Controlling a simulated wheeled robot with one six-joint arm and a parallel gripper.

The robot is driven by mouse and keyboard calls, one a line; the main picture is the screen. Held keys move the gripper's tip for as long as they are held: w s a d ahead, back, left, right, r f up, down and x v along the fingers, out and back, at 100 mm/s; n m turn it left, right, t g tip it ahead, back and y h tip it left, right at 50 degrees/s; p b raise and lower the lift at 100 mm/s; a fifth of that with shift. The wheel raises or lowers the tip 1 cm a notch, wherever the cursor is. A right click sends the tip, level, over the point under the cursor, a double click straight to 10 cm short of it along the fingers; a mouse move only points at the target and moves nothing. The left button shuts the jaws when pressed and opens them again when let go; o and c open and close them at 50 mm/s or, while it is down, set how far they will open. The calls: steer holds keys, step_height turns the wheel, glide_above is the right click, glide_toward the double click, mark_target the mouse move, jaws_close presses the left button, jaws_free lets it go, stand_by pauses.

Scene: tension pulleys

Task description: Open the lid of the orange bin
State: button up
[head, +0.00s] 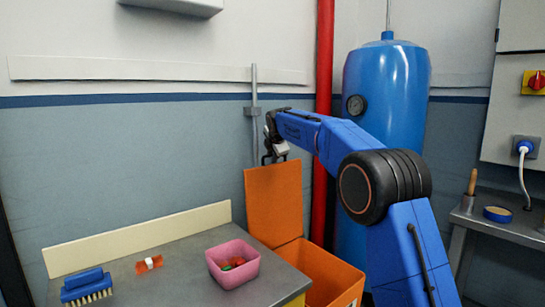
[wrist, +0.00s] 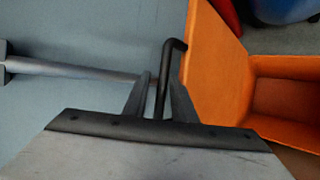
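The orange bin (head: 326,271) stands beside the bench, its inside visible. Its orange lid (head: 273,203) is raised and stands close to upright at the bin's back left edge. In the wrist view, the lid (wrist: 216,65) fills the centre right, and part of the bin (wrist: 285,95) shows at the right. A black bent handle (wrist: 166,62) sticks out at the lid's edge. My gripper (head: 273,157) is at the lid's upper edge. In the wrist view, the fingers of my gripper (wrist: 160,85) stand apart on either side of the handle, with a narrow gap showing.
The grey bench (head: 180,285) holds a pink tub (head: 232,265), a blue brush (head: 87,287) and a small orange-and-white piece (head: 149,264). A grey pole (head: 254,115), a red pipe (head: 324,90) and a blue tank (head: 388,90) stand behind the lid and my arm.

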steer(key=shift+f, duration=0.2)
steer(key=v, duration=1.7)
steer(key=shift+s+r, duration=0.2)
steer(key=shift+r, duration=0.1)
